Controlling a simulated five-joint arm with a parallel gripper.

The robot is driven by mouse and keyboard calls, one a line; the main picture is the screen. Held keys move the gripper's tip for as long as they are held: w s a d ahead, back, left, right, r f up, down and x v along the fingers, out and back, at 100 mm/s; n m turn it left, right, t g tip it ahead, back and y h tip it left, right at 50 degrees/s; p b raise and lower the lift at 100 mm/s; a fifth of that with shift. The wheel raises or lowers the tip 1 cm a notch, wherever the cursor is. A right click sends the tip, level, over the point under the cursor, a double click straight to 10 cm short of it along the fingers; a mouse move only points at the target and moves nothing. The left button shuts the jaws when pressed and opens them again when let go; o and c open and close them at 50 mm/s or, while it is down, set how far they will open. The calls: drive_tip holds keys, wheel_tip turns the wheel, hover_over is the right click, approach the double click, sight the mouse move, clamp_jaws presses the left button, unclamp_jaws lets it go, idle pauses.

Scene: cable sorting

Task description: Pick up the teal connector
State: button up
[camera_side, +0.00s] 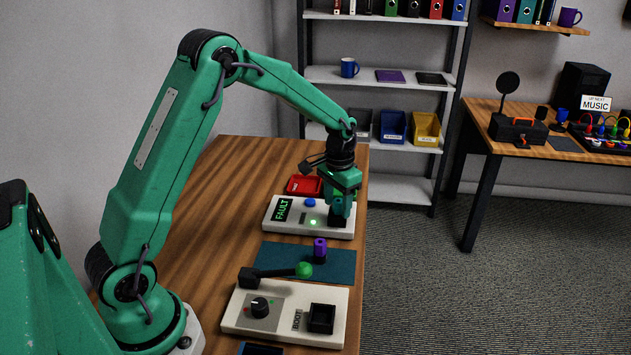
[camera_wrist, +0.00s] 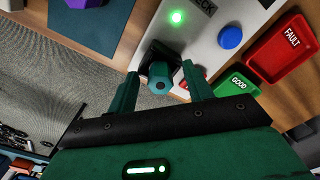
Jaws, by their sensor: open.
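The teal connector (camera_wrist: 159,77) stands in a dark socket at the edge of the white test unit (camera_side: 282,224). In the wrist view it sits between the two spread fingers of my gripper (camera_wrist: 161,71), with gaps on both sides. In the side view my gripper (camera_side: 341,196) is directly over the socket end of the unit, pointing down, and its fingers largely hide the connector. My gripper is open and holds nothing.
A red FAULT tray (camera_wrist: 283,52) and green GOOD tray (camera_wrist: 238,83) lie beyond. A purple connector (camera_side: 320,249) stands on the teal mat (camera_side: 275,257); a lever box (camera_side: 285,327) is nearer.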

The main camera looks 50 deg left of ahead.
sight(338, 201)
idle(0.4)
clamp_jaws()
drive_tip(key=shift+r, duration=0.1)
drive_tip(key=shift+r, duration=0.35)
wheel_tip(338, 201, up, 3)
drive_tip(key=s+d+r, duration=0.4)
drive_tip(key=d+r, duration=0.3)
drive_tip(key=d, duration=0.3)
drive_tip(key=shift+s+d, duration=0.25)
drive_tip(key=shift+d, duration=0.15)
drive_tip(key=shift+r, duration=0.1)
